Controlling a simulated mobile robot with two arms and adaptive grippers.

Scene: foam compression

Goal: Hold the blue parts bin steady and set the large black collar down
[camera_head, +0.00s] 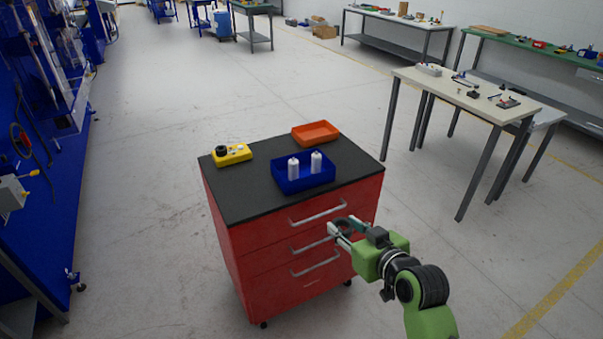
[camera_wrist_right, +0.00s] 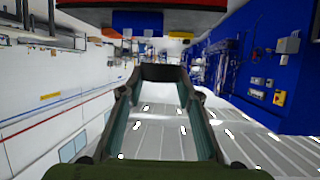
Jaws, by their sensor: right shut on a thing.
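The blue parts bin (camera_head: 303,186) sits on the dark top of a red drawer cabinet, with two white bottle-like cylinders (camera_head: 294,168) standing in it. My right gripper (camera_head: 340,226) is in front of the cabinet's drawers, below the level of the top and apart from the bin. It is shut on a dark ring-shaped part, the large black collar (camera_head: 343,220). In the right wrist view the black collar (camera_wrist_right: 164,72) spans between the fingertips; its far side is hidden. My left gripper is not in view, and nothing touches the bin.
The red cabinet (camera_head: 290,240) has protruding drawer handles close to my right gripper. On its top (camera_head: 250,196) are a yellow tray (camera_head: 234,156) with a black round part and small pale parts, and an orange tray (camera_head: 316,132). The front left of the top is bare. A white table (camera_head: 450,88) stands at right.

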